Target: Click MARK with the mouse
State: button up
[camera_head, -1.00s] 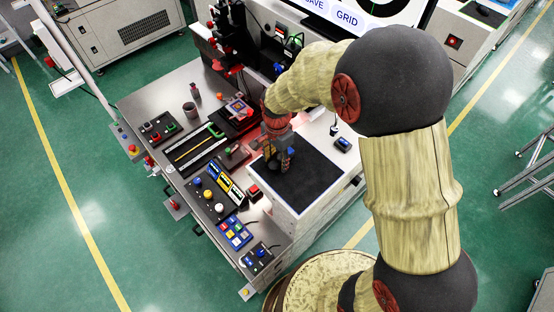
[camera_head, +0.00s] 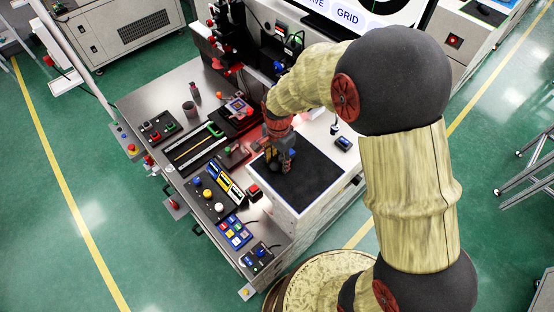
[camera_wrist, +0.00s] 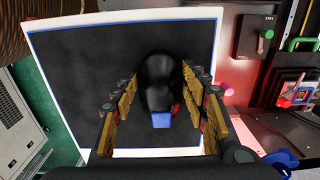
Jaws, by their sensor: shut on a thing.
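The black mouse (camera_wrist: 158,82) with a blue patch lies on the dark mouse pad (camera_wrist: 75,100), which has a blue-edged white border. My gripper (camera_wrist: 160,90) is shut on the mouse, one finger along each side. In the head view my gripper (camera_head: 281,165) is over the left part of the pad (camera_head: 312,184), and its fingers mostly hide the mouse. The monitor screen (camera_head: 375,18) is cut off at the top edge. A GRID label and part of another label show on it; no MARK label is in view.
Left of the pad are a red button (camera_head: 254,191), a panel of coloured buttons (camera_head: 235,232) and a black slotted fixture (camera_head: 193,147). A small dark device with a blue display (camera_head: 343,144) stands at the pad's right. The pad's right and front parts are clear.

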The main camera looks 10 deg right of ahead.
aim_at(310, 176)
jog(key=shift+s+d+p, duration=0.15)
jog(key=shift+s+d, duration=0.8)
jog(key=shift+d, duration=0.7)
jog(key=shift+s+d+p, duration=0.15)
jog(key=shift+s+d, duration=0.85)
jog(key=shift+d, duration=0.7)
jog(key=shift+s+d+p, duration=0.15)
jog(key=shift+s+d, duration=0.8)
jog(key=shift+d, duration=0.7)
jog(key=o, duration=1.2)
jog(key=shift+o, duration=0.2)
notch_tip(310, 176, up, 12)
